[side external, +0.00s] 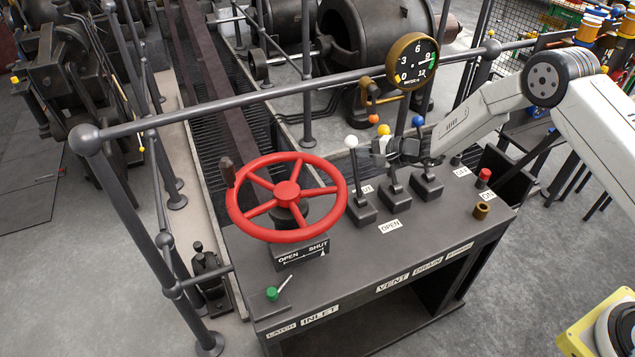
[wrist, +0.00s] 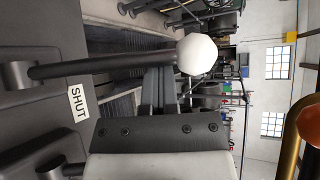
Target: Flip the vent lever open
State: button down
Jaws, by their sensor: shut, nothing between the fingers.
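The vent lever with its white knob (side external: 351,141) is the leftmost of three levers on the dark console, above the VENT label (side external: 393,283). It leans back toward the SHUT label and away from the OPEN label (side external: 389,226). In the wrist view its white knob (wrist: 197,54) and dark rod (wrist: 110,66) lie across the upper part, above the SHUT label (wrist: 78,103). My gripper (side external: 377,147) is shut and empty, just right of the white knob. In the wrist view my fingers (wrist: 160,85) point at the rod just below the knob; I cannot tell whether they touch.
A lever with a yellow knob (side external: 384,130) is close by my gripper, and a blue-knobbed lever (side external: 418,121) stands to its right. A red handwheel (side external: 287,195) is at left. A round gauge (side external: 412,60) and a grey rail (side external: 270,94) stand behind.

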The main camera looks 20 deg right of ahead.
jog(key=s+f+n+t+y, duration=0.1)
jog(key=s+n+t+y, duration=0.1)
jog(key=s, duration=1.1)
jog(key=shift+s+n+t+y, duration=0.3)
jog(key=shift+n+t+y, duration=0.1)
jog(key=shift+n+t, duration=0.55)
jog(key=shift+s+a+f, duration=0.1)
jog(key=shift+f, duration=0.1)
jog(key=s+d+f, duration=0.3)
jog(key=s+d, duration=0.2)
jog(key=d, duration=0.1)
jog(key=shift+s+d+f, duration=0.3)
jog(key=shift+d+f, duration=0.05)
jog(key=shift+d, duration=0.05)
